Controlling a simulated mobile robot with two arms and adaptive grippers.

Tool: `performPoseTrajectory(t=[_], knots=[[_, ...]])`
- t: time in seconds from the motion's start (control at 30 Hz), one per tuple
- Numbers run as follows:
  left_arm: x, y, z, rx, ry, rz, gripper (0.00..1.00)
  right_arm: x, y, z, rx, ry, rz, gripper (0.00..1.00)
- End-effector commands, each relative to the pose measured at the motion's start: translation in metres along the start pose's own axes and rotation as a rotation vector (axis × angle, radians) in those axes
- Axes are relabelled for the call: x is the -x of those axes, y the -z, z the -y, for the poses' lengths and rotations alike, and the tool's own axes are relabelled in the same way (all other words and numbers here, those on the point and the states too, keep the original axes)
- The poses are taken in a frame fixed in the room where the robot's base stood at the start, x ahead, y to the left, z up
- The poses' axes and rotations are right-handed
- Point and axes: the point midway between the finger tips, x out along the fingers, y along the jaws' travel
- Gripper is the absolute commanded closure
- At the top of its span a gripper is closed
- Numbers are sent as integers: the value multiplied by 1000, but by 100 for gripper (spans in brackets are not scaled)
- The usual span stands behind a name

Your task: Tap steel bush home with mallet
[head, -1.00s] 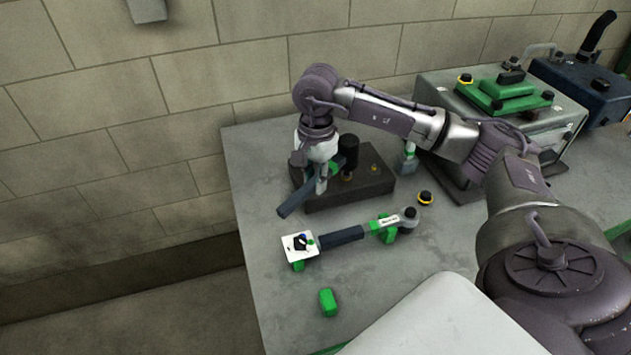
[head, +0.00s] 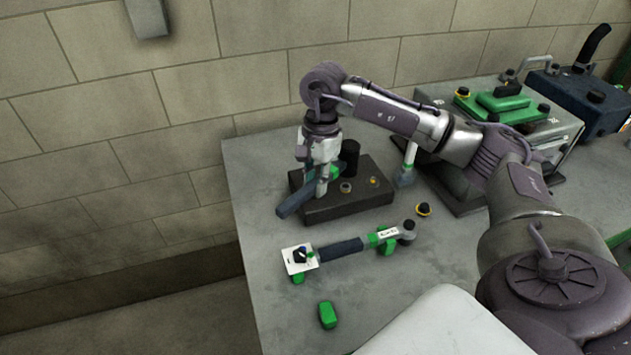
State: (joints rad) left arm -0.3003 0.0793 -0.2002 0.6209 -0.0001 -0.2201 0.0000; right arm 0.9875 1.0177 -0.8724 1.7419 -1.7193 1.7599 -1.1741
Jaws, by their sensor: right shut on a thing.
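My right gripper (head: 322,190) is shut on a mallet, with its jaws around the handle and pointing down. The mallet's dark handle (head: 295,199) sticks out to the lower left. A green part shows beside the jaws, and the black head (head: 349,157) is to their right, over the back of a dark block (head: 345,209). I cannot tell whether the head touches the block. A small brass-coloured ring (head: 346,187) and another (head: 374,181) sit on the block's top. I cannot make out the steel bush for certain; the gripper and mallet cover part of the block. My left gripper is not in view.
A long tool with a dark grip (head: 340,250) lies across green supports in front of the block, with a white tag at its left end. A green piece (head: 327,315) and a yellow-black knob (head: 424,209) lie on the bench (head: 255,240). A metal case (head: 540,130) stands right.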

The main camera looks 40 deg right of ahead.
Motion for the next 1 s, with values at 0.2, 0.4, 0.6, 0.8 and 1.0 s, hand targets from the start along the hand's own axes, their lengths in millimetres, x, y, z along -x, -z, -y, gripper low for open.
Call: performPoseTrajectory(t=[0.2,0.4,0.6,0.8,1.0], knots=[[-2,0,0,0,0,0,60,1,-2,0,1,2,-1,100],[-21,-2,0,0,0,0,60,-20,1,0,0,1,-1,100],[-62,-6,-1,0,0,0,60,-66,7,1,0,2,-1,100],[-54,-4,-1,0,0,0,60,-60,6,0,-1,1,-2,100],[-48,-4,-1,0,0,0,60,-51,5,1,0,3,-1,100]])
